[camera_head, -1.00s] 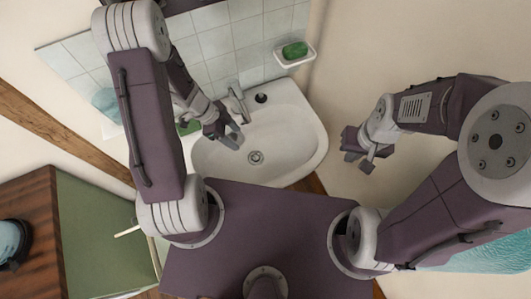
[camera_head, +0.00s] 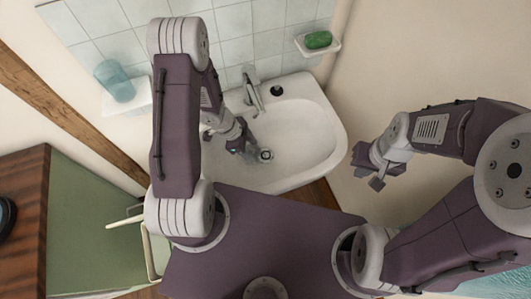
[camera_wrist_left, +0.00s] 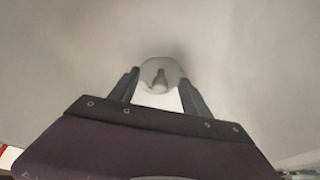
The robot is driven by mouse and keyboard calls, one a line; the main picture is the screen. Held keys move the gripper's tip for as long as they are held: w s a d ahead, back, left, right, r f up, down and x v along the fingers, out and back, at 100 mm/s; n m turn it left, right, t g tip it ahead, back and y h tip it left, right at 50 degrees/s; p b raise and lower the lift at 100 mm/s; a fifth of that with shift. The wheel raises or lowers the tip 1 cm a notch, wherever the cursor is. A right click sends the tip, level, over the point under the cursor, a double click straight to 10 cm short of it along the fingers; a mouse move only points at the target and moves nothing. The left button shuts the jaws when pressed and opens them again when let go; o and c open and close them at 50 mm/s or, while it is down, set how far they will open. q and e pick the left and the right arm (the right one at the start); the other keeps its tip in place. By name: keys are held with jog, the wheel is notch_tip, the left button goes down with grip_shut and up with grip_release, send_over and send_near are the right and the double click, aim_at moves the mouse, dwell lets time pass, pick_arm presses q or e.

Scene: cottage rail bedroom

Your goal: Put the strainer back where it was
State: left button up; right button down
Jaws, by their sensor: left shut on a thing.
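The strainer (camera_wrist_left: 160,72) shows in the left wrist view as a pale grey disc with a small darker knob. My left gripper (camera_wrist_left: 159,84) is shut on it, with the fingers on either side. In the head view my left gripper (camera_head: 250,156) is down inside the white sink basin (camera_head: 312,140), just left of the round drain (camera_head: 266,155). The strainer cannot be made out there. I cannot tell its height above the basin floor. My right gripper (camera_head: 369,175) is empty, with its fingers apart, right of the sink.
A tap (camera_head: 252,87) and a small dark round thing (camera_head: 276,91) are at the sink's back rim. A blue cup (camera_head: 115,80) stands on a white shelf at left. Green soap (camera_head: 318,40) lies in a wall dish. A wooden-topped green cabinet (camera_head: 90,210) is at left.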

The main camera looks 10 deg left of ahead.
aim_at(270, 155)
pick_arm(q)
jog(key=shift+w+d, duration=0.2)
jog(key=shift+d, duration=0.65)
jog(key=d, duration=0.1)
jog(key=d+b, duration=0.1)
jog(key=d+f, duration=0.1)
jog(key=shift+w+d, duration=0.2)
jog(key=shift+w, duration=0.15)
jog(key=shift+f, duration=0.15)
jog(key=shift+a, duration=0.1)
jog(key=shift+f, duration=0.1)
jog(key=o, duration=1.6)
